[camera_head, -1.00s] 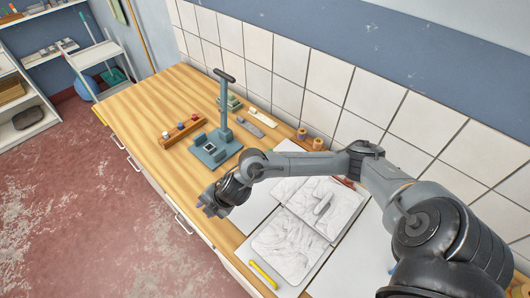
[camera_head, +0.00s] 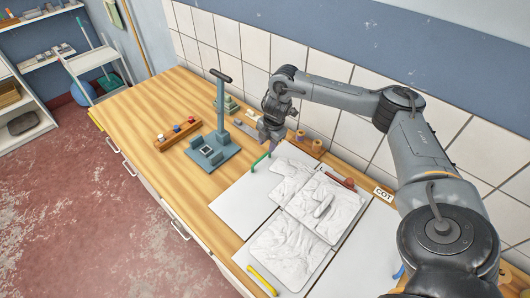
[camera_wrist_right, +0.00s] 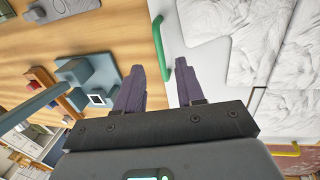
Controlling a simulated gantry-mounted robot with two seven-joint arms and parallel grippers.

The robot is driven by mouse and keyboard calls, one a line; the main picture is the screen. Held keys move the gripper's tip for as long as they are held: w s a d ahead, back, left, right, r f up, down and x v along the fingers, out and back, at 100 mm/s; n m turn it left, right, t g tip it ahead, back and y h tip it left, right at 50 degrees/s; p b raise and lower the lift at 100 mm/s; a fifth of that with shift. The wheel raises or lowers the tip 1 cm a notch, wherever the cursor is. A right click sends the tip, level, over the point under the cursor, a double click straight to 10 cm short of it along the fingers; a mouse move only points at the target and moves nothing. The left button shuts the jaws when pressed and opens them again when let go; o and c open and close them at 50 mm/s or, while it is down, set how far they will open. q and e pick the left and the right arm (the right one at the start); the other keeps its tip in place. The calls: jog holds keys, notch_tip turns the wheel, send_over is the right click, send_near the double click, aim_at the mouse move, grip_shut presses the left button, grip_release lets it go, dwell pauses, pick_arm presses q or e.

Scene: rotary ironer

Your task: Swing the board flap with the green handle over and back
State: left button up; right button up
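The green handle (camera_head: 260,160) stands at the back left edge of a flat white board flap (camera_head: 236,203) on the wooden table. In the right wrist view the green handle (camera_wrist_right: 157,45) lies just ahead of the fingertips, between them across the picture, and the white flap (camera_wrist_right: 205,60) is to its right. My right gripper (camera_head: 268,142) is just behind and above the green handle. Its purple fingers (camera_wrist_right: 158,68) are apart with nothing between them, and I see no contact with the handle. My left gripper is not in view.
Wrinkled white cloth panels (camera_head: 290,247) lie right of the flap, with a yellow handle (camera_head: 262,281) and a red handle (camera_head: 341,182) near them. A blue-grey stand (camera_head: 212,150) rises to the left. Wooden spools (camera_head: 317,146) stand by the tiled wall. The table's left end is clear.

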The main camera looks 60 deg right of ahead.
aim_at(264, 155)
jog(key=shift+w+d+f+p, duration=0.1)
jog(key=shift+w+f, duration=0.1)
jog(key=shift+f, duration=0.85)
jog(key=shift+w+a+f+p, duration=0.1)
jog(key=shift+w+f+p, duration=0.1)
jog(key=shift+f, duration=0.8)
jog(key=shift+w+d+f+p, duration=0.1)
jog(key=shift+w+f, duration=0.1)
jog(key=shift+f, duration=0.85)
grip_shut()
